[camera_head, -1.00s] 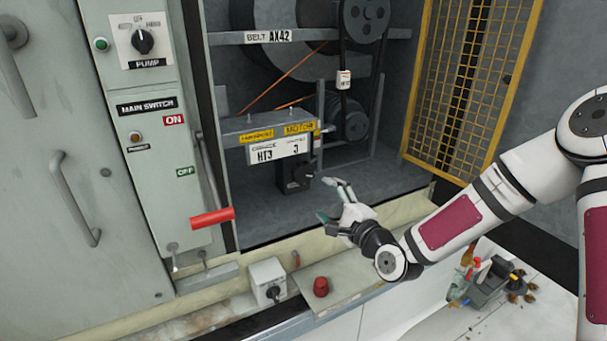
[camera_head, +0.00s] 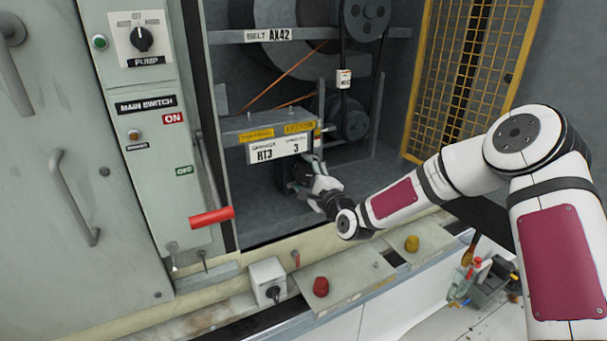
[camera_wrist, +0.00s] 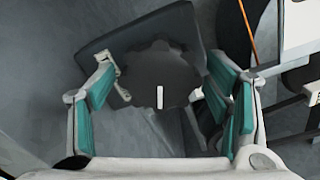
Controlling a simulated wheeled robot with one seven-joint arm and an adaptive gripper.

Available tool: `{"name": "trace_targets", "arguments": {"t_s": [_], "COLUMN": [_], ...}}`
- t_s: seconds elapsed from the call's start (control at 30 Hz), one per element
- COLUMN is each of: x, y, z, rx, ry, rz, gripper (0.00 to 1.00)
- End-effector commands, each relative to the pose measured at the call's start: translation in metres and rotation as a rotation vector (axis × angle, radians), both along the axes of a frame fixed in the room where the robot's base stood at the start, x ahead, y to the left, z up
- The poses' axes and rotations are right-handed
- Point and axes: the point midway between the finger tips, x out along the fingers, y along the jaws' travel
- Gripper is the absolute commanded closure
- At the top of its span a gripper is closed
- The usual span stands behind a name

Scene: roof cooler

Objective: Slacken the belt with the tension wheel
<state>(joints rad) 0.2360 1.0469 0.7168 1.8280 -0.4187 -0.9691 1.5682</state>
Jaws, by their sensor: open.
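My gripper (camera_head: 308,170) is inside the cabinet, just below the tension bracket (camera_head: 255,128) with its yellow labels. In the wrist view, my gripper (camera_wrist: 162,92) is open, its teal-padded fingers on either side of a dark round wheel (camera_wrist: 155,70) with a white mark. I cannot tell whether the pads touch it. In the head view, the wheel (camera_head: 292,172) is partly hidden by my gripper. A dark belt (camera_head: 343,55) runs from the upper pulley (camera_head: 366,14) down to the motor pulley (camera_head: 349,120). Its tautness is not clear.
A yellow mesh door (camera_head: 462,80) stands open on the right. The main switch's red handle (camera_head: 212,217) sticks out at the left of the opening. The cabinet floor is clear.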

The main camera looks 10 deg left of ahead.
Motion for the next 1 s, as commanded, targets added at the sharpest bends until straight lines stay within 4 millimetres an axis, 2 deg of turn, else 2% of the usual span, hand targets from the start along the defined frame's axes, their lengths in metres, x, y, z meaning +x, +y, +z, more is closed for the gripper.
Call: {"name": "trace_targets", "arguments": {"t_s": [0.13, 0.4, 0.43, 0.47, 0.63, 1.0], "x": [0.0071, 0.0080, 0.0080, 0.0080, 0.0079, 0.0079], "y": [0.0044, 0.0051, 0.0051, 0.0051, 0.0050, 0.0052], "z": [0.0000, -0.0001, -0.0001, -0.0001, -0.0001, -0.0003], "rx": [0.000, 0.000, 0.000, 0.000, 0.000, -0.030], "ry": [0.000, 0.000, 0.000, 0.000, 0.000, -0.019], "rz": [-0.001, -0.001, -0.001, -0.001, -0.001, 0.000], "gripper": [0.29, 0.29, 0.31, 0.38, 0.76, 0.78]}}
